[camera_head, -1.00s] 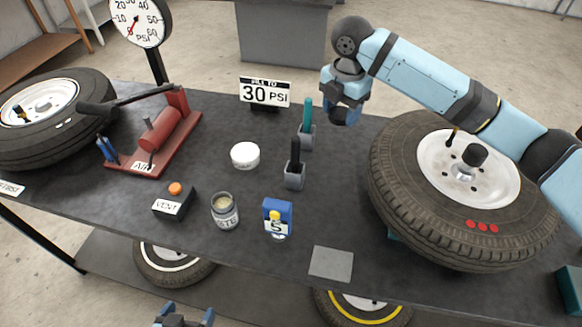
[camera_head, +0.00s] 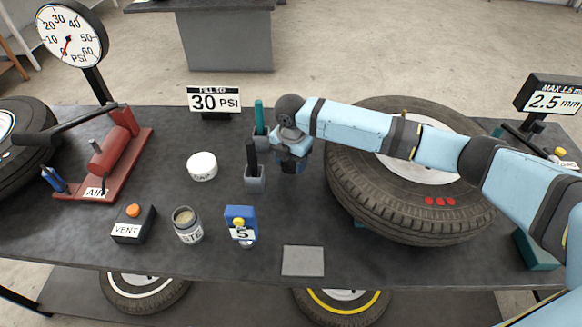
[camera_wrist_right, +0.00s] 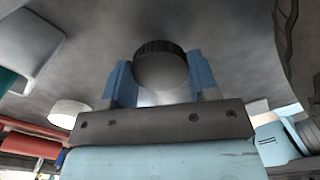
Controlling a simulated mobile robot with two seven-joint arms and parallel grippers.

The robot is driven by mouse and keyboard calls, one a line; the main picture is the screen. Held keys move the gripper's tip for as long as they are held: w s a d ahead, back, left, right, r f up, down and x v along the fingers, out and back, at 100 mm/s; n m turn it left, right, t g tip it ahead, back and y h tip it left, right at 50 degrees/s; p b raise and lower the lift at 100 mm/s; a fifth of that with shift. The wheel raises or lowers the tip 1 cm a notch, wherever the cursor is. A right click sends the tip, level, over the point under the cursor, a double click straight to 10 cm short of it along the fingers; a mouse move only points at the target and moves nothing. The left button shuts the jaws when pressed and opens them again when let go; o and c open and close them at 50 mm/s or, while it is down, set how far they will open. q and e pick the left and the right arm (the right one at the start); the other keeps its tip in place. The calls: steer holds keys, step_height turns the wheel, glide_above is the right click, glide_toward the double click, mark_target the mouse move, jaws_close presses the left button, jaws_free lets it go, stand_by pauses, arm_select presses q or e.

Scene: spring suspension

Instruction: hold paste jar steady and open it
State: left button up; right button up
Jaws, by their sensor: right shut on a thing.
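The paste jar (camera_head: 188,228) stands upright and open on the table, with pale paste showing in its mouth. My right gripper (camera_head: 291,165) is above the table, right of the brush holders and well away from the jar. In the right wrist view its blue fingers (camera_wrist_right: 160,80) are shut on a dark round cap (camera_wrist_right: 160,68) with a ribbed edge. My left gripper is out of view.
The blue box marked 5 (camera_head: 240,226) and the vent box (camera_head: 133,223) flank the jar. Two brush holders (camera_head: 254,180) stand left of my right gripper. A large tyre (camera_head: 375,200) lies to the right. A grey pad (camera_head: 302,261) lies near the front edge.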

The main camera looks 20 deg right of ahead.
mark_target(291, 163)
steer(key=shift+f, duration=1.45)
steer(key=o, duration=1)
steer(key=shift+f, duration=0.1)
step_height(291, 163, up, 12)
steer(key=shift+r, duration=0.15)
